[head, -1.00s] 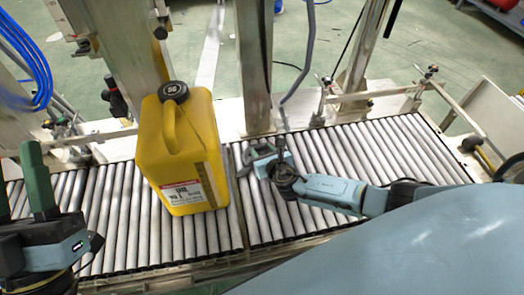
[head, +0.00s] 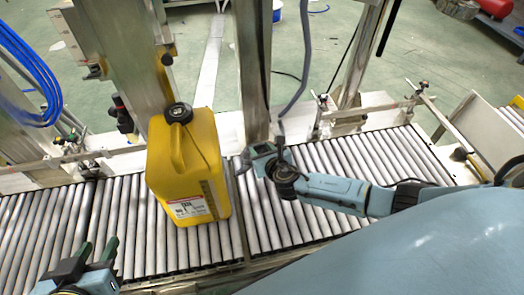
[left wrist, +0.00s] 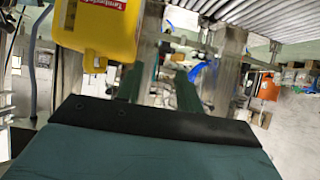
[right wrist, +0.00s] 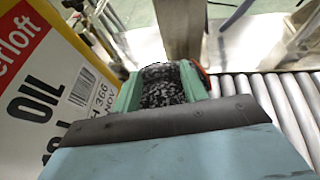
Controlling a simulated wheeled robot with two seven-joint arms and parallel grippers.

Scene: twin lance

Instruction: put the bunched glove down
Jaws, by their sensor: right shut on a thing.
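The bunched glove (right wrist: 162,87) is a dark, grey-speckled lump between the fingers of my right gripper (right wrist: 165,88) in the right wrist view. That gripper is shut on it. In the head view my right gripper (head: 256,152) is over the roller conveyor, just right of the yellow jug (head: 185,165); the glove is hard to make out there. The jug stands upright with a black cap, and its label fills the left of the right wrist view. My left gripper (head: 98,251) is at the lower left in the head view, its green fingers apart and empty.
The roller conveyor (head: 375,158) has bare rollers to the right of my right gripper and left of the jug. Metal posts (head: 252,70) and a side rail stand along its far edge. Blue hoses (head: 30,85) hang at the far left.

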